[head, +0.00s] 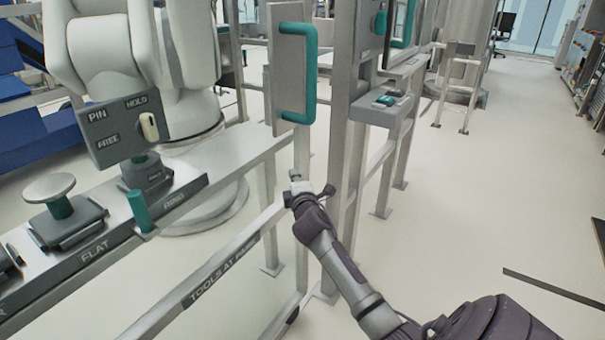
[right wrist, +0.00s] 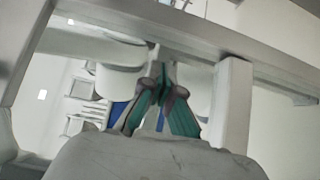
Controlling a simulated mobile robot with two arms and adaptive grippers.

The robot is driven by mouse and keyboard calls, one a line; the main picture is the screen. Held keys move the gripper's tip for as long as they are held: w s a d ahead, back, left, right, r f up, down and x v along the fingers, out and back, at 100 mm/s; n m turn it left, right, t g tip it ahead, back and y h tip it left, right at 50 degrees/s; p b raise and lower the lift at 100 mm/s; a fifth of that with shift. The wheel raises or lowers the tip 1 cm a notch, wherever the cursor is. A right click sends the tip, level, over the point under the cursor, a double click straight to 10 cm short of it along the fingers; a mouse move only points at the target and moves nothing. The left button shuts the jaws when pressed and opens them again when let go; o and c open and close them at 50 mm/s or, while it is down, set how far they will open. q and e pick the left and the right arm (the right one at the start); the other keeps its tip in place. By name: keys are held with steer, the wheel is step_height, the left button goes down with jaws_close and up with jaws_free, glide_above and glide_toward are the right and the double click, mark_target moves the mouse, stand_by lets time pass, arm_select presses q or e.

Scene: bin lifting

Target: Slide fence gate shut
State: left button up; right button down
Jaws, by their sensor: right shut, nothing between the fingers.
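The fence gate shows in the head view as a grey upright panel (head: 287,72) with a teal C-shaped handle (head: 312,75) on its right side. A grey metal post (head: 345,110) stands just right of the handle, with a narrow gap between them. My right gripper (head: 294,182) is below the handle, apart from it, near the fence rails. In the right wrist view its teal-padded fingers (right wrist: 162,78) meet at the tips and are shut on nothing, with a pale rail across the view just beyond. My left gripper is out of view.
A ledge (head: 228,152) at left carries a PIN/HOLD/FREE switch plate (head: 115,130) and labelled fixtures. A lower rail (head: 222,262) reads "TOOLS AT", partly legible. A small control box (head: 388,106) juts from the post. A white robot arm stands behind the fence. Open floor lies right.

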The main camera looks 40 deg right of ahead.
mark_target(300, 163)
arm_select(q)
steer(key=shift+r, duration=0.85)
arm_select(e)
steer(key=shift+w+d, duration=0.25)
steer(key=shift+d, duration=0.75)
steer(key=shift+w+d, duration=0.25)
steer(key=shift+d, duration=0.7)
